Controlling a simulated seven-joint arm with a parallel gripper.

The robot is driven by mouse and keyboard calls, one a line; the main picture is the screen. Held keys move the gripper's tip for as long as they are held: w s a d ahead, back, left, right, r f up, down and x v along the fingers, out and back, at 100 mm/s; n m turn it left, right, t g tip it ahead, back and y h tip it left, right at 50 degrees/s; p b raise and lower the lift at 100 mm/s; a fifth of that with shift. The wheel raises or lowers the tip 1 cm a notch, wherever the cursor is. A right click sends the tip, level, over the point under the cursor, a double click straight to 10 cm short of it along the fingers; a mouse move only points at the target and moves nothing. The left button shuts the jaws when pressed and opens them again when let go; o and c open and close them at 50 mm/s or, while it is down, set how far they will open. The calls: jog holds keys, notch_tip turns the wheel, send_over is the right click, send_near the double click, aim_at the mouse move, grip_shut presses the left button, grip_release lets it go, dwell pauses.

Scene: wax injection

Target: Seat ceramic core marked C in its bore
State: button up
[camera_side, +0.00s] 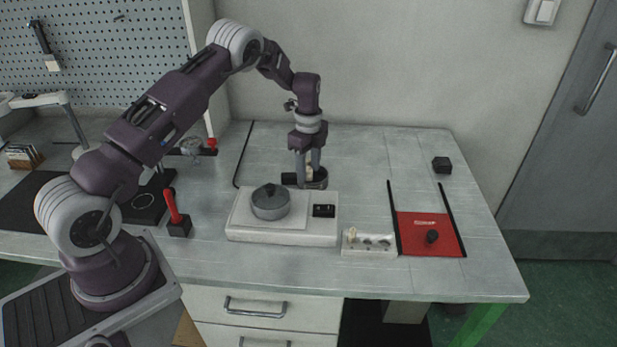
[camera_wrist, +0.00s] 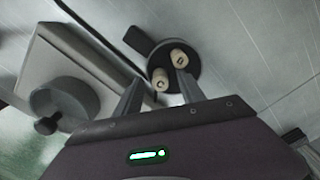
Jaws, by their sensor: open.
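In the wrist view, two cream cylindrical cores stand on a dark round plate: a nearer core (camera_wrist: 160,79) and a farther core (camera_wrist: 180,58). Each has a dark mark on its top, too small to read, so I cannot tell which is C. My gripper (camera_wrist: 161,77) is open, its fingers on either side of the nearer core, with no clear grip on it. In the side view, my gripper (camera_side: 309,163) points down over the dark round plate (camera_side: 319,184), with a cream piece partly hidden between the fingers. I cannot identify the bore with certainty.
A white block (camera_side: 285,237) carries a grey lidded pot (camera_side: 270,205) and a small black holed piece (camera_side: 323,211). A pale tray (camera_side: 368,250) of small parts and a red mat (camera_side: 415,220) lie to the right. A red-handled tool (camera_side: 173,208) stands left. The back right table is mostly clear.

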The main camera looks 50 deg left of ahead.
aim_at(309, 169)
grip_shut()
dwell(0.3)
notch_tip(309, 169, up, 10)
jog(key=w+d, duration=0.2)
jog(key=d, duration=1.1)
jog(key=s+d+m, duration=0.1)
jog(key=s+d, duration=0.2)
jog(key=d, duration=1.2)
jog(key=f, duration=1)
jog(key=shift+s+d, duration=0.1)
jog(key=shift+d, duration=0.25)
